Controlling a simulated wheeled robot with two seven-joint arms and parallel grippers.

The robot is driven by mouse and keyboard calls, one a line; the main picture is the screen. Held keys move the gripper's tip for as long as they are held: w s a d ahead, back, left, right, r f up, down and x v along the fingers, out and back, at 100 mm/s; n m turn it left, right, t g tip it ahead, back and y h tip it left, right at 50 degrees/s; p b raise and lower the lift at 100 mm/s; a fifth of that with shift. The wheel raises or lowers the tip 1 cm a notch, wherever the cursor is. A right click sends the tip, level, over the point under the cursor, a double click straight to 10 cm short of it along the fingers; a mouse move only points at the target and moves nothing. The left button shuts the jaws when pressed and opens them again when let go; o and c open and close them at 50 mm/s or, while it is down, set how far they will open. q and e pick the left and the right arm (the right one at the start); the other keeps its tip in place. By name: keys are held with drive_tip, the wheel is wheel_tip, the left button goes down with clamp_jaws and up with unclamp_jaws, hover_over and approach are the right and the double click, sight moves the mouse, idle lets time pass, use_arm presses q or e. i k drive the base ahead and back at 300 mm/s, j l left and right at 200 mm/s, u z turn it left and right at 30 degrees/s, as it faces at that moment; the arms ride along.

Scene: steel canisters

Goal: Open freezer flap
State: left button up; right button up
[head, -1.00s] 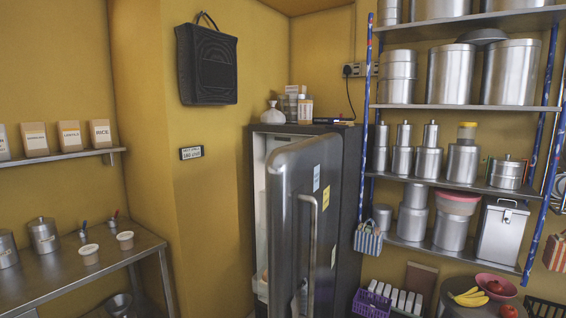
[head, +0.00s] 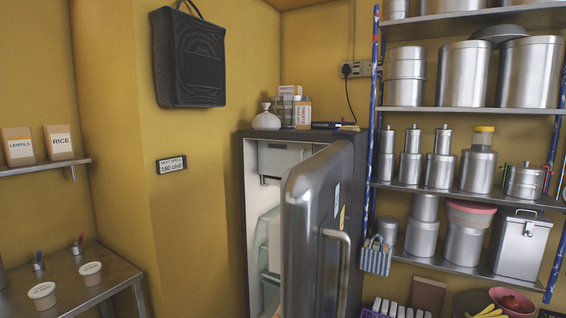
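The grey fridge (head: 243,200) stands against the yellow wall in the middle of the head view. Its door (head: 315,225) is swung open toward me, with a long metal handle (head: 345,275) on its outer face. Inside at the top, a pale box-like freezer compartment shows a whitish front flap (head: 279,158). The flap looks shut; its right part is hidden behind the door. Lower shelves show partly below it. Neither of my grippers is in view.
The open door stands in front of the right part of the fridge interior. A steel table (head: 95,280) with small tubs is at the lower left. Shelves of steel canisters (head: 465,75) fill the right. A bag (head: 376,256) hangs beside the fridge.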

sight(275, 158)
drive_tip(key=i+j+z, duration=0.2)
drive_tip(key=j, duration=0.15)
drive_tip(key=j+z, duration=0.2)
drive_tip(key=j, duration=0.15)
drive_tip(key=j+z, duration=0.15)
drive_tip(key=j, duration=0.25)
drive_tip(key=i+j+z, duration=0.8)
drive_tip(key=j, duration=0.2)
drive_tip(key=i+j+z, duration=0.1)
drive_tip(key=j+z, duration=0.15)
drive_tip(key=j, duration=0.15)
drive_tip(key=i+j+z, duration=0.45)
drive_tip(key=i+j, duration=0.05)
